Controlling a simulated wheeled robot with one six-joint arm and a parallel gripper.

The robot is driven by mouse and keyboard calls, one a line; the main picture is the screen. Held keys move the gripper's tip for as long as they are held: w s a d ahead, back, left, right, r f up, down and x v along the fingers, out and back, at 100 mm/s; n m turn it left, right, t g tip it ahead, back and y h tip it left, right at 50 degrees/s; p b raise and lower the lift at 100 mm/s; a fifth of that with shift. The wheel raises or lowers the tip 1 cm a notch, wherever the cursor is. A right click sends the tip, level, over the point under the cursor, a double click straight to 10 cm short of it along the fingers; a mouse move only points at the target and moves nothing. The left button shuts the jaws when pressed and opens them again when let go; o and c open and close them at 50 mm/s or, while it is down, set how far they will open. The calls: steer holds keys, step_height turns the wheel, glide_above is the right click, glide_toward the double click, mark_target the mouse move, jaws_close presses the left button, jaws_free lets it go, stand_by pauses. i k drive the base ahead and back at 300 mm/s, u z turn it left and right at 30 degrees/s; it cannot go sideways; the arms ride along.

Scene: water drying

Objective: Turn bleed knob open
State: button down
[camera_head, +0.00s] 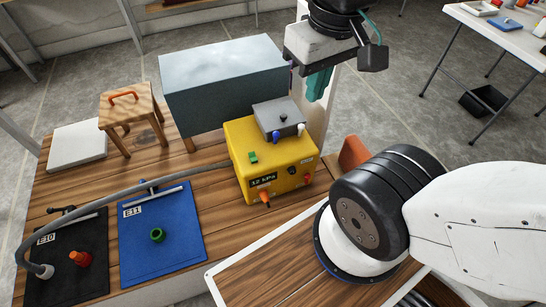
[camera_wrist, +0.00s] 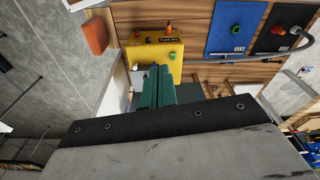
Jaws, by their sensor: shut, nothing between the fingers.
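A yellow unit (camera_head: 245,140) stands on the wooden table, its display reading about 12 kPa. An orange knob-like part (camera_head: 265,198) is low on its front, with a green switch (camera_head: 253,157) and a small dark knob above. I cannot tell which part is the bleed knob. The unit also shows in the wrist view (camera_wrist: 143,62), with its orange part (camera_wrist: 168,30) beyond. My gripper (camera_head: 318,88), with dark green fingers, is shut and empty, above and behind the unit, apart from its front. Its fingers show in the wrist view (camera_wrist: 157,72) and cover part of the unit.
A grey box (camera_head: 279,118) with blue and white knobs sits at the unit's back. A large blue-grey box (camera_head: 222,85) stands behind. A blue panel E11 (camera_head: 160,250) and black panel E10 (camera_head: 70,245) lie left, a grey hose (camera_head: 110,193) arching over them.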

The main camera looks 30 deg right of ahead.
mark_target(292, 171)
steer(key=z, duration=0.4)
steer(key=k, duration=1.25)
steer(key=u, duration=0.55)
